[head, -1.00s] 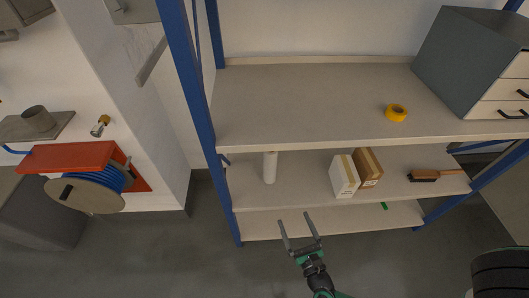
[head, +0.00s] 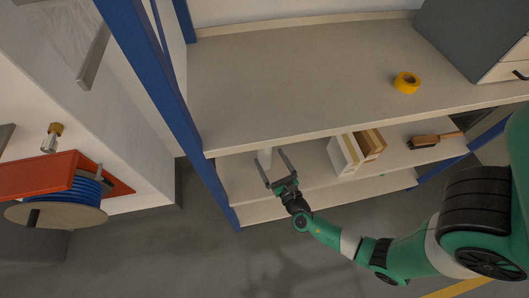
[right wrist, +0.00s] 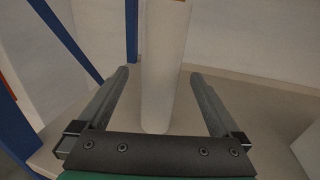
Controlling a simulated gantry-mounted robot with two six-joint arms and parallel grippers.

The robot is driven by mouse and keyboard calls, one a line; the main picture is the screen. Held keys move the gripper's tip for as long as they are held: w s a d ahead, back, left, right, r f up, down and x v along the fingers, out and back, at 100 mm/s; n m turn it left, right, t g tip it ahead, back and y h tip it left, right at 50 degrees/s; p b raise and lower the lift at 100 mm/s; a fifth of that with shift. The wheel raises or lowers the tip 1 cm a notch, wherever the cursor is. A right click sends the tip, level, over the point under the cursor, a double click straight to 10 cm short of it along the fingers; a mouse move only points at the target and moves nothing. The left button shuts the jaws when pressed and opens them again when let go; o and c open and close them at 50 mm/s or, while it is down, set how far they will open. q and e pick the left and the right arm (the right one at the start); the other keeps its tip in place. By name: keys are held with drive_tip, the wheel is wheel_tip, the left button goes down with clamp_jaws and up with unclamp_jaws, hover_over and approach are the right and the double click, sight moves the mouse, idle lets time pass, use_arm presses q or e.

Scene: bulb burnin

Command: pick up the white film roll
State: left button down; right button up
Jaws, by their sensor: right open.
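The white film roll (head: 265,158) stands upright on the middle shelf, near its left end; its upper part is hidden under the top shelf in the head view. In the right wrist view the roll (right wrist: 163,75) stands between my open fingers, with a gap on each side. My right gripper (head: 272,168) is open and empty, its fingers reaching in at the roll from the front. It also shows in the right wrist view (right wrist: 160,82). My left gripper is not in view.
A white box (head: 345,155) and a brown box (head: 370,144) stand right of the roll, with a brush (head: 433,140) farther right. The top shelf (head: 290,85) overhangs the roll and carries yellow tape (head: 407,82). A blue post (head: 160,75) stands left.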

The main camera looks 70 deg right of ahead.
sight(268, 155)
drive_tip(key=b+x, duration=0.2)
drive_tip(key=x, duration=0.3)
drive_tip(key=shift+d+f, duration=0.15)
drive_tip(key=shift+c, duration=1.3)
clamp_jaws()
